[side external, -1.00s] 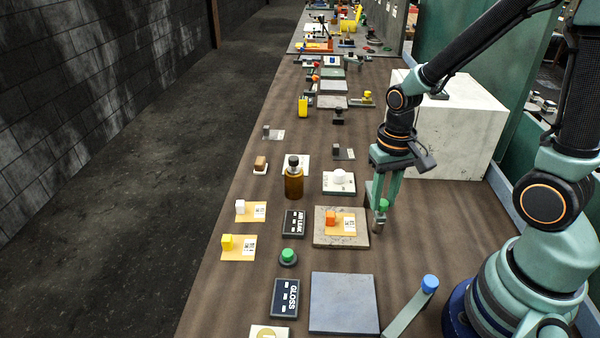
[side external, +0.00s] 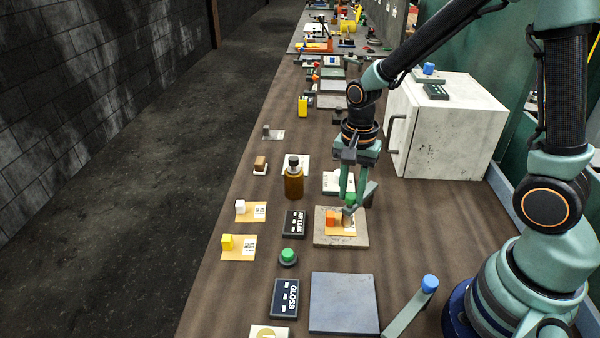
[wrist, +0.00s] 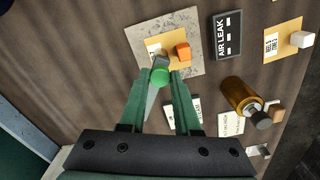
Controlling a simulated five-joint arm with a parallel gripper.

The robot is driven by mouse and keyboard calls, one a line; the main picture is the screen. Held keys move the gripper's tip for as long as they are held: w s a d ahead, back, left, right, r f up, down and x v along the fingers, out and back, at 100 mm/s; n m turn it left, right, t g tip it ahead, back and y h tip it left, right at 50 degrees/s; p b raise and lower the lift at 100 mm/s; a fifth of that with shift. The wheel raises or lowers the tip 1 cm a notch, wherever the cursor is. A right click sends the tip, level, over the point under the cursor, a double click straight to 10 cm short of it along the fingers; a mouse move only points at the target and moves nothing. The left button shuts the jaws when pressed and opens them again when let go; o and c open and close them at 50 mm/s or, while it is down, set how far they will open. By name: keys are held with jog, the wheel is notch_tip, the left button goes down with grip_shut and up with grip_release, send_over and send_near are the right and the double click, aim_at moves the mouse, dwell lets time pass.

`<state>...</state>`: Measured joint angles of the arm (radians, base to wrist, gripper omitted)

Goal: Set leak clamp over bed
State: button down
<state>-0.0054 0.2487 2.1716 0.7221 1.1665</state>
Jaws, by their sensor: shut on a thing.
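My gripper (side external: 350,200) is shut on the leak clamp, whose green knob (wrist: 160,77) shows between the fingertips in the wrist view. Its grey body (wrist: 160,62) extends past the knob. The bed appears to be the grey stone slab (side external: 328,241), also in the wrist view (wrist: 141,33). On it lie a tan card (wrist: 177,37) and an orange block (side external: 331,218). The clamp is over the right part of the card, just right of the orange block in the side view. Whether it touches the card or slab, I cannot tell.
The AIR LEAK sign (side external: 293,223) lies left of the slab. A brown bottle (side external: 294,183) stands behind the sign. A green button (side external: 288,256) and blue-grey plate (side external: 343,303) are nearer the camera. A white cabinet (side external: 455,130) stands behind right.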

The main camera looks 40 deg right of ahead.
jog(key=shift+w+r, duration=0.1)
jog(key=shift+w, duration=0.15)
jog(key=c, duration=0.6)
grip_release()
notch_tip(320, 180, up, 12)
dwell(0.4)
jog(key=s+r+n+t, duration=0.4)
jog(key=s+n+t, duration=0.1)
jog(key=n, duration=0.8)
jog(key=shift+s+r+t, duration=0.3)
jog(key=shift+s, duration=0.4)
